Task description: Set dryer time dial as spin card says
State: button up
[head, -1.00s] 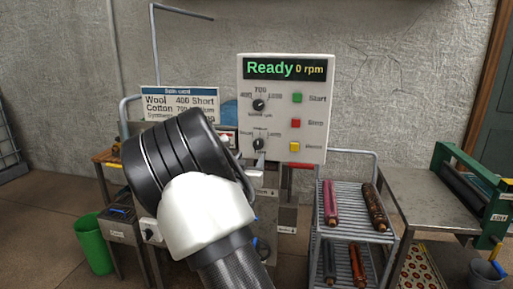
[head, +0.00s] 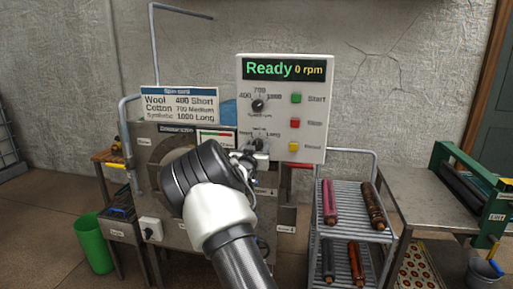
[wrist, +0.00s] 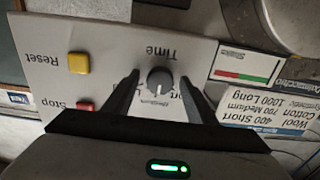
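The white control panel (head: 315,115) shows "Ready 0 rpm". Its time dial (wrist: 160,80) is a dark round knob, seen upside down in the wrist view, with "Medium" beside it; its exact pointing is hard to tell. My gripper (wrist: 160,73) is open, one dark finger on each side of this dial, with small gaps visible. The spin card (head: 180,105) reads Wool 400 Short, Cotton 700 Medium, Synthetic 1000 Long. The speed dial (head: 258,105) sits above, marked 400, 700, 1000.
Green start (head: 296,98), red stop (head: 295,123) and yellow reset (head: 294,147) buttons line the panel's right side. A wire rack (head: 350,210) with rolled rugs stands right. A green bin (head: 92,243) stands at left on the floor.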

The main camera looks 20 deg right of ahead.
jog(key=c, duration=1)
jog(key=shift+f+m+b, duration=0.15)
jog(key=shift+m+b, duration=0.15)
jog(key=shift+b, duration=0.35)
jog(key=shift+f+b, duration=0.1)
jog(key=shift+b, duration=0.35)
jog(key=m+b, duration=0.3)
jog(key=b, duration=0.1)
jog(key=shift+f+m+b, duration=0.1)
jog(key=shift+m+b, duration=0.2)
jog(key=shift+b, duration=0.1)
jog(key=m+b, duration=0.4)
jog(key=shift+r+m+b, duration=0.25)
jog(key=shift+m+b, duration=1.15)
jog(key=shift+m, duration=0.4)
